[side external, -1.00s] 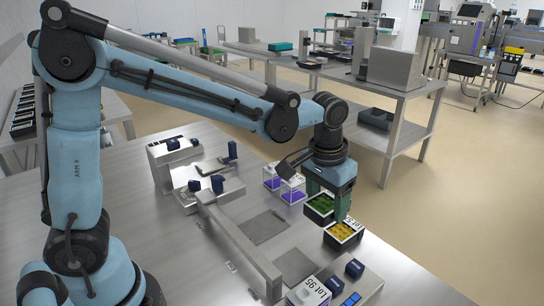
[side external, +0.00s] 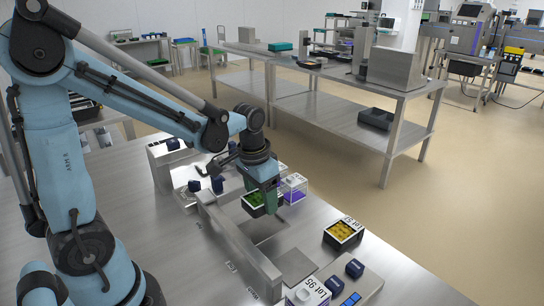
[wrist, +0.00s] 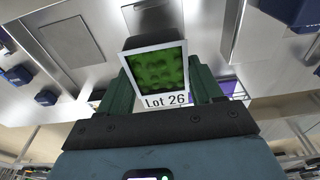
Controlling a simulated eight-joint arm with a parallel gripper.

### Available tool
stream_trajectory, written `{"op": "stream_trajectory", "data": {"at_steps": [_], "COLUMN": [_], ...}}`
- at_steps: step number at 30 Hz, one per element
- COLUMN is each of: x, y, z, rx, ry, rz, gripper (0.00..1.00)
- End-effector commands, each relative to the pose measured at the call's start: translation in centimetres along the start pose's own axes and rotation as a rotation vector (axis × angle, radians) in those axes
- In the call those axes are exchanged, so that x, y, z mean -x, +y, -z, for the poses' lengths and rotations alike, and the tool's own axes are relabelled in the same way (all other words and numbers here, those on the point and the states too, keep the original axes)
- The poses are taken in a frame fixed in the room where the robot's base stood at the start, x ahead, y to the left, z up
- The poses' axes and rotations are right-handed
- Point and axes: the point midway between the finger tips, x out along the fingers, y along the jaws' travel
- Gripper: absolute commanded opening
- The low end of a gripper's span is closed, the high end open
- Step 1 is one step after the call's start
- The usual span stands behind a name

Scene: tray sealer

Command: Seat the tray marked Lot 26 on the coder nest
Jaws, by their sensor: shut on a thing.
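The tray marked Lot 26 (wrist: 155,72) has a white rim, a readable label and green contents. My gripper (wrist: 162,92) is shut on it, one green finger on each side. In the side view my gripper (side external: 264,197) holds the tray (side external: 252,204) above the bench, beside the long metal rail. Two flat square plates lie on the bench: one (wrist: 68,42) is clear, the other (wrist: 152,14) is partly hidden behind the tray. The clear one also shows in the side view (side external: 296,265). I cannot tell which marks the coder nest.
A clear box with purple contents (side external: 294,190) stands just right of my gripper. A yellow-filled tray (side external: 343,234) sits further right. The Lot 95 tray (side external: 308,292) is at the front. The raised metal rail (side external: 238,247) with blue-knobbed fixtures runs along the left.

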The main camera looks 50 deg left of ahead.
Motion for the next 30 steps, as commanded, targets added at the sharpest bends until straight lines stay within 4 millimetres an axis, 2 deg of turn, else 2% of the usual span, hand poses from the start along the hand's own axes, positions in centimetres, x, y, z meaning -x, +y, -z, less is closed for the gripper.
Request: {"op": "stream_trajectory", "data": {"at_steps": [16,30], "x": [-4.7,-5.7], "y": [0.0,0.0], "z": [-0.5,-0.7], "rx": [0.000,0.001], "ry": [0.000,0.000], "rz": [0.000,0.000], "gripper": [0.33,0.33]}}
